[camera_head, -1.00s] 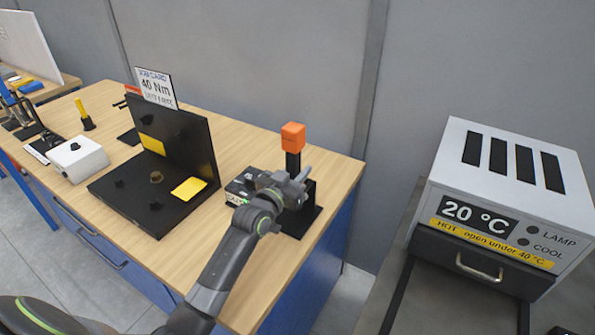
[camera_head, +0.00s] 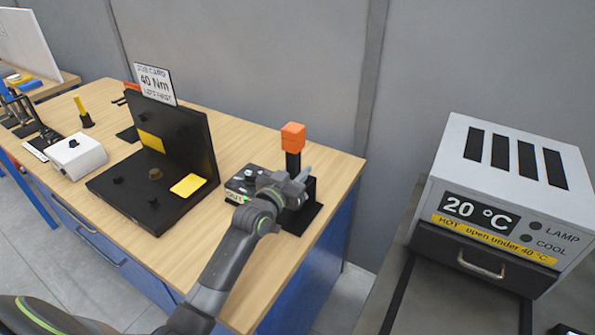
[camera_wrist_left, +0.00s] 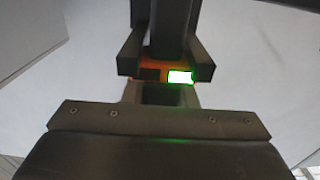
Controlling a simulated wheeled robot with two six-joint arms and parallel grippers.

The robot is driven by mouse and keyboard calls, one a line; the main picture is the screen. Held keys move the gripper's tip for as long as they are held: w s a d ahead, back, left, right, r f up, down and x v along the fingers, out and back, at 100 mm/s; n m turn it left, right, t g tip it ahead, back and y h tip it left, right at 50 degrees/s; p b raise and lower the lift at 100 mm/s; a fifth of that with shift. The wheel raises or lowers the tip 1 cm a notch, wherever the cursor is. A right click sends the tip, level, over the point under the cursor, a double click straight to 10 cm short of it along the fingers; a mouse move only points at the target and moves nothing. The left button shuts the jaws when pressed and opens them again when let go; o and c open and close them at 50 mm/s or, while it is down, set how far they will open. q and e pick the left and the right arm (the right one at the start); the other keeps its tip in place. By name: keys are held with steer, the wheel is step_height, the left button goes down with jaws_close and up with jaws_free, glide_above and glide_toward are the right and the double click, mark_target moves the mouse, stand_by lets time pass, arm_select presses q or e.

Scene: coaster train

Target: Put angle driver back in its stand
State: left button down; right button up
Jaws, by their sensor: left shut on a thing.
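The angle driver (camera_head: 293,137) shows in the head view as an orange block on top of a dark upright shaft, near the right end of the wooden bench. My left gripper (camera_head: 298,186) is at its lower shaft and partly hides it. In the left wrist view, the fingers of my left gripper (camera_wrist_left: 168,62) are shut around the dark shaft, with an orange part and a lit green display (camera_wrist_left: 180,77) between them. The black stand (camera_head: 308,217) is directly below and behind the gripper. Whether the driver's lower end is seated in it is hidden. My right gripper is not in view.
A low black box (camera_head: 239,183) is just left of the gripper. A black fixture (camera_head: 190,140) with yellow pads and a 40 Nm card stands further left, beside a white box (camera_head: 77,157). A white oven (camera_head: 505,190) reading 20 °C is at right.

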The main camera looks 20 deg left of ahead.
arm_select(q)
steer(key=shift+r, duration=0.15)
steer(key=c, duration=1.1)
jaws_free()
steer(key=shift+f, duration=0.4)
steer(key=s, duration=0.5)
steer(key=s+a+b, duration=0.1)
steer(key=s, duration=0.5)
steer(key=s+a+b, duration=0.1)
steer(key=s, duration=0.5)
steer(key=shift+s+a+r, duration=0.15)
steer(key=shift+s, duration=0.05)
